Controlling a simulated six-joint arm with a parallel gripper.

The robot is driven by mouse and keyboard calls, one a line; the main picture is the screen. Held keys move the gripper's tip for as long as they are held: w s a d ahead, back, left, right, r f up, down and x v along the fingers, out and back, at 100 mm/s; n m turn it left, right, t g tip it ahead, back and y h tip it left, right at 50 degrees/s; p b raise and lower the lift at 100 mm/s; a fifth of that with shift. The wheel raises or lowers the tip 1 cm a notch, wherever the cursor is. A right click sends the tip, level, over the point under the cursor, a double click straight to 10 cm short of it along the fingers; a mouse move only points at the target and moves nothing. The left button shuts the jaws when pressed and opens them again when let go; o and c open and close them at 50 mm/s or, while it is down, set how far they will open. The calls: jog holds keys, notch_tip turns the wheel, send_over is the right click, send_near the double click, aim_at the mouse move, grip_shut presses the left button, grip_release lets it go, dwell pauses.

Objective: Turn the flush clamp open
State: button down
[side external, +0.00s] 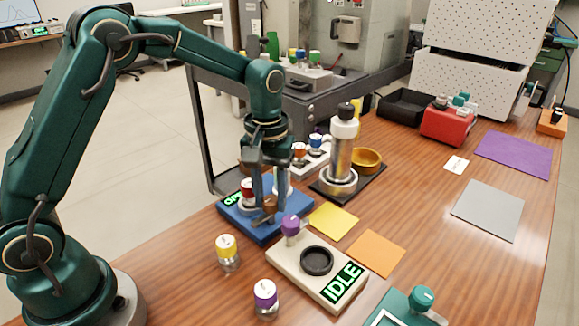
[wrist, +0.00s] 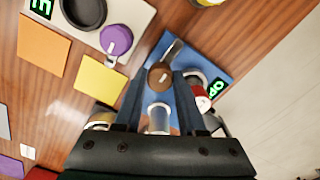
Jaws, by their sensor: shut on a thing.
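A blue station (side external: 235,222) stands on the bench below my gripper, with a lit green display (wrist: 216,88) that starts with "OP"; the rest of it is hard to read. A brown round knob with a lever (wrist: 160,76), apparently the flush clamp, sits on this station. My gripper (side external: 265,208) points down, with its two fingers on either side of the knob; in the wrist view the fingertips (wrist: 160,73) are shut on it. A red-and-white capped vial (wrist: 200,96) stands beside the fingers. A clear cylinder (wrist: 159,118) stands between them, partly hidden.
A cream station (side external: 300,268) with a black ring, a purple knob (side external: 291,227) and an "IDLE" display is close by. A yellow-capped vial (side external: 226,250) and a purple-capped vial (side external: 265,296) stand in front. A metal column (side external: 341,160) rises behind. Yellow and orange mats lie flat.

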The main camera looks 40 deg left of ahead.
aim_at(270, 199)
jog(key=c, duration=0.5)
grip_release()
jog(key=shift+r, duration=0.1)
jog(key=shift+r, duration=2.5)
